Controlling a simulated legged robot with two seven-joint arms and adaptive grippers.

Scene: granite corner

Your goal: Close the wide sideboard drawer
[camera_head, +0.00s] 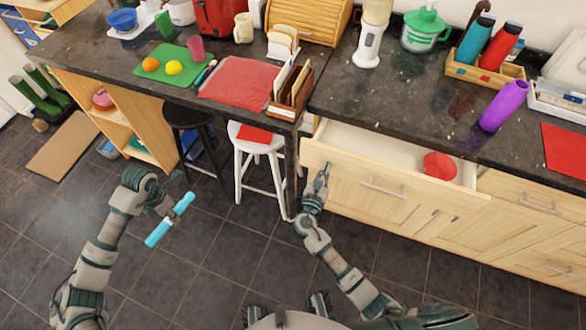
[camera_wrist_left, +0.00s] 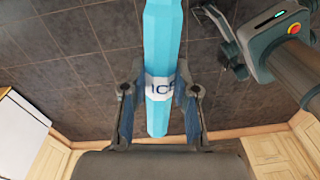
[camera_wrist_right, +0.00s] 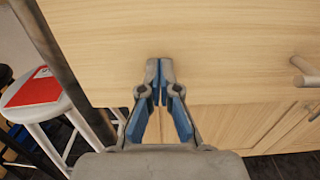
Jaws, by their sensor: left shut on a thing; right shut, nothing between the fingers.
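The wide sideboard drawer (camera_head: 380,189) stands pulled out from under the dark counter, with a pale wooden front and a metal bar handle (camera_head: 384,190). A red round thing (camera_head: 440,166) lies inside it. My right gripper (camera_head: 322,166) is shut and empty at the left end of the drawer front. In the right wrist view its fingertips (camera_wrist_right: 160,64) point at the plain wood, left of the handle (camera_wrist_right: 305,72); whether they touch cannot be told. My left gripper (camera_head: 168,210) is shut on a light blue stick (camera_head: 170,220), held over the floor. The stick also shows in the left wrist view (camera_wrist_left: 160,60).
A white stool (camera_head: 255,150) with a red item on it and a black stool (camera_head: 188,118) stand left of the drawer. The tiled floor in front is clear.

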